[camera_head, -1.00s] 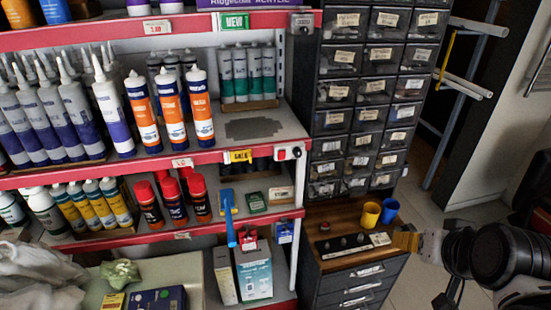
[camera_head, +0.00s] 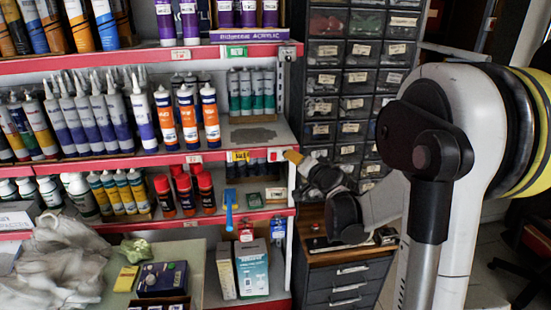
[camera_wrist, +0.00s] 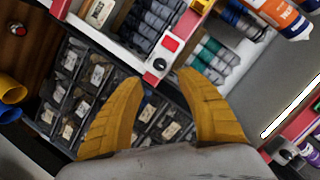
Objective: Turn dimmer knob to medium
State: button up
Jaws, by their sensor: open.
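A white control box with a red square and a black knob (camera_wrist: 160,63) is on the red shelf edge. In the wrist view it lies just beyond and between the fingertips of my gripper (camera_wrist: 158,77). My gripper is open and empty, with its yellow fingers apart. In the head view the white box (camera_head: 275,155) is at the right end of the middle shelf edge, and my gripper's yellow fingertip (camera_head: 293,157) is close beside it. Contact cannot be told. A second, grey box with a dark knob (camera_head: 288,52) is on the upper shelf edge. I cannot tell which is the dimmer.
A dark drawer cabinet (camera_head: 323,77) stands right of the shelves. Orange-and-white tubes (camera_head: 187,117) stand on the middle shelf. A blue-handled tool (camera_head: 229,208) hangs at the lower shelf. My arm hides much of the wooden cabinet top (camera_head: 312,217).

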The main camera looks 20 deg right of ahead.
jog(key=a+b+x, duration=0.1)
jog(key=x, duration=0.7)
jog(key=shift+d+b, duration=0.4)
jog(key=shift+d, duration=0.05)
grip_shut()
